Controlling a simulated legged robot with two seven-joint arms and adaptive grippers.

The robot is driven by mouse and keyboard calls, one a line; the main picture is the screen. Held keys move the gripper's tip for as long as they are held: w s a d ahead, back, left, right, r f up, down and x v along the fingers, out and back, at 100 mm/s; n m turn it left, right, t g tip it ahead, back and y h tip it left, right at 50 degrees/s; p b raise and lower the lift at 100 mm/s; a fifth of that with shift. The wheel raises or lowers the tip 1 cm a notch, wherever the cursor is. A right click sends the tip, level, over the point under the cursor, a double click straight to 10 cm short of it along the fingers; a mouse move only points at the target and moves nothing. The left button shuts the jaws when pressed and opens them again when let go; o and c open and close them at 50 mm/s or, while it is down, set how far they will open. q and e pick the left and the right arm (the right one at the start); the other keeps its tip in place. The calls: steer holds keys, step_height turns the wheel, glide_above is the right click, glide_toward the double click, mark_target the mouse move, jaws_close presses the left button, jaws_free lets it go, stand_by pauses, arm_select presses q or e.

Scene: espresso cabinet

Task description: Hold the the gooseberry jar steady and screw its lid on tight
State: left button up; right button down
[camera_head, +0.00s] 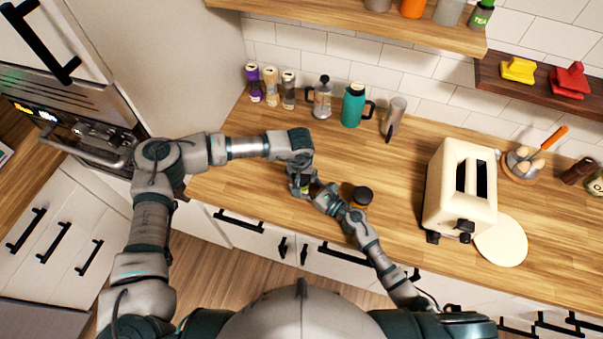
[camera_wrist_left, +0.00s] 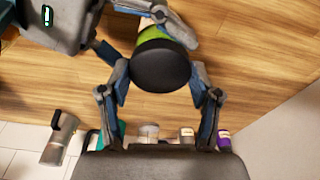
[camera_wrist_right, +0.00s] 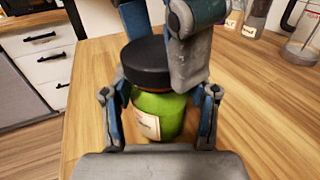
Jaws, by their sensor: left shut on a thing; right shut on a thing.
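The gooseberry jar (camera_wrist_right: 165,112) is green with a pale label, seen in the right wrist view. Its black lid (camera_wrist_right: 145,62) sits on its top; I cannot tell how tight it is. My right gripper (camera_wrist_right: 160,112) is shut on the jar's body, one finger on each side. My left gripper (camera_wrist_left: 158,92) is shut on the lid, which also shows in the left wrist view (camera_wrist_left: 160,66). In the head view both grippers meet near the counter's front edge, and they mostly hide the jar. I cannot tell whether the jar's base touches the counter.
A dark-lidded jar with orange contents (camera_head: 362,196) stands close right of my right gripper. A toaster (camera_head: 447,195) and white round board (camera_head: 502,240) are at right.

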arm_select(q)
steer(key=shift+w+r+m, duration=0.1)
steer(key=shift+w+m, duration=0.05)
steer(key=shift+m, duration=0.65)
arm_select(e)
steer(key=shift+s+a+f, duration=0.1)
steer(key=shift+s+a, duration=0.05)
arm_select(q)
steer(key=o, duration=0.9)
steer(key=shift+o, duration=0.6)
step_height(320, 180, up, 12)
steer(key=s, duration=0.2)
steer(key=shift+a, duration=0.3)
steer(key=shift+w+f, duration=0.15)
steer(key=shift+f, duration=0.05)
arm_select(e)
steer(key=shift+c, duration=1.2)
jaws_free()
steer(key=shift+d, duration=0.2)
